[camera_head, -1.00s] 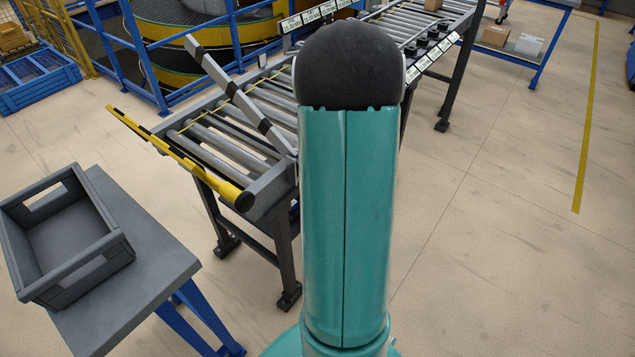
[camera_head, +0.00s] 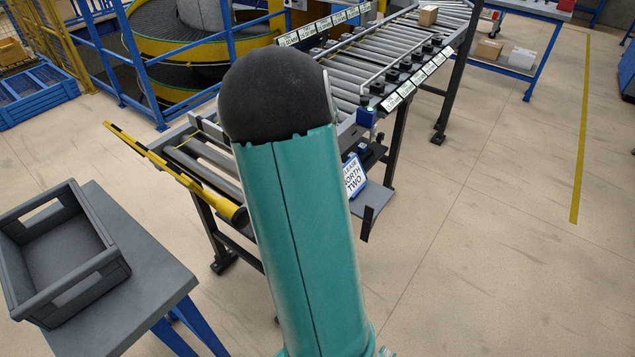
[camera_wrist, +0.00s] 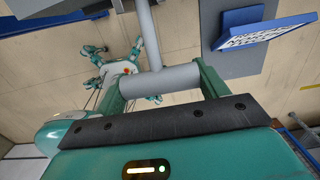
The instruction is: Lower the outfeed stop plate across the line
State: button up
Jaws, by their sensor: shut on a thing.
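In the wrist view my gripper (camera_wrist: 160,82) is shut on a thick grey round bar (camera_wrist: 176,78), which lies crosswise between its two teal fingers. A thinner grey rod (camera_wrist: 147,30) runs up the picture from this bar, like a T. I cannot tell how the bar joins the stop plate. In the head view my arm covers my gripper and part of the outfeed end of the roller line (camera_head: 205,150). No raised stop plate shows above the rollers now; its position is hidden or unclear.
A yellow-and-black bar (camera_head: 175,172) edges the line's end. A blue-and-white sign (camera_head: 354,176) stands beside the line, and also shows in the wrist view (camera_wrist: 262,32). A grey crate (camera_head: 65,250) sits on a table at left. The floor at right is clear.

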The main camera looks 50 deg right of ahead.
jog(key=shift+w+r, duration=0.15)
jog(key=shift+r, duration=0.05)
jog(key=o, duration=1.3)
jog(key=shift+o, duration=0.4)
jog(key=shift+f, duration=0.1)
notch_tip(320, 180, up, 14)
jog(key=shift+s, duration=0.4)
jog(key=shift+f, duration=0.1)
